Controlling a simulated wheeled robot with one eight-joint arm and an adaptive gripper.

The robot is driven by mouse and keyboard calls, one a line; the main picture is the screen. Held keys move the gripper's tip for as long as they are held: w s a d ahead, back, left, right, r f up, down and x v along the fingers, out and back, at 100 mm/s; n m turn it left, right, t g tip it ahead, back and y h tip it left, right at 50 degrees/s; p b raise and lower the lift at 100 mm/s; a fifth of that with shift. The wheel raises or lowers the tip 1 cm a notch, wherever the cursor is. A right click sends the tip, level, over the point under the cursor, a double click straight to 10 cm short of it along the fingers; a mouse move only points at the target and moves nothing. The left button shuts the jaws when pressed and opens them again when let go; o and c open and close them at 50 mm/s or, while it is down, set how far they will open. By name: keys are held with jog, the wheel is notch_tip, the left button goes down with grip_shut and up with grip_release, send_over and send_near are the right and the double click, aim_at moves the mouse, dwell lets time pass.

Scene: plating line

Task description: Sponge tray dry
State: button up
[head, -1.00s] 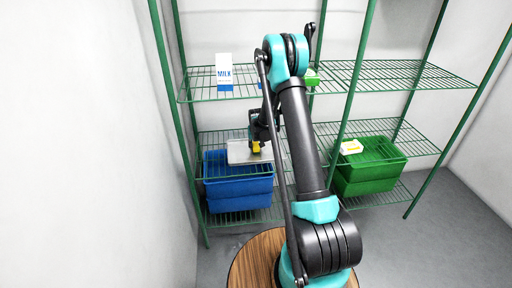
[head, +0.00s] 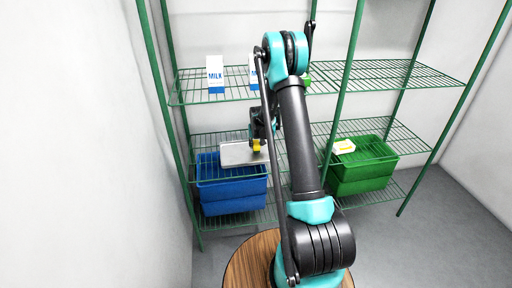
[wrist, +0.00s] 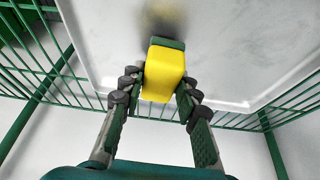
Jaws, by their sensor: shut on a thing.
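The metal tray (head: 234,155) lies on the middle shelf at the left in the head view. Its pale surface fills much of the wrist view (wrist: 236,50). Blurred grey smudges show on it, and a dark patch lies just beyond the sponge; I cannot tell reflection from wetness. My gripper (wrist: 160,84) is shut on a yellow sponge (wrist: 163,72) with a green layer, gripping its sides. The sponge end is at the tray surface; contact is not certain. In the head view the sponge (head: 257,146) is over the tray's right part, and my arm hides some of the gripper.
A milk carton (head: 215,75) stands on the upper shelf, with another partly behind my arm. A blue crate (head: 232,190) and a green crate (head: 362,178) sit below. A yellow-and-white item (head: 344,147) is on the middle shelf at right. Green posts (head: 345,80) flank the space.

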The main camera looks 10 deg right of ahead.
jog(key=shift+r, duration=2.3)
jog(key=shift+w+r, duration=0.1)
jog(key=shift+r, duration=0.95)
jog(key=shift+w+r, duration=0.1)
jog(key=shift+r, duration=0.3)
